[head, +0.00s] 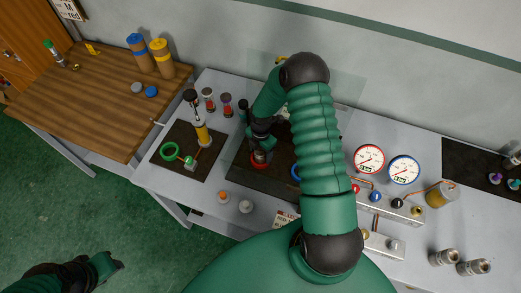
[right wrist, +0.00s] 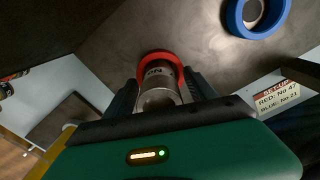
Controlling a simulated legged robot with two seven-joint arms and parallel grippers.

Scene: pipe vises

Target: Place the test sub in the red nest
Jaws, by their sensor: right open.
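The test sub (right wrist: 158,95), a grey metal cylinder with dark markings, stands in the ring of the red nest (right wrist: 172,58) in the right wrist view. In the head view the red nest (head: 259,166) is partly covered by my right gripper (head: 261,150), and the sub shows only in part. My right gripper (right wrist: 162,92) is open, with one finger on each side of the sub; I cannot tell whether they touch it. My left gripper (head: 108,265) is low at the left over the green floor, and its fingers are unclear.
A blue ring (right wrist: 257,18) lies beside the red nest on the dark plate. A card (right wrist: 277,98) lists red and blue numbers. Two metal cylinders (head: 444,258) (head: 474,267) stand at the right. Gauges (head: 369,158) and a manifold stand right of my arm.

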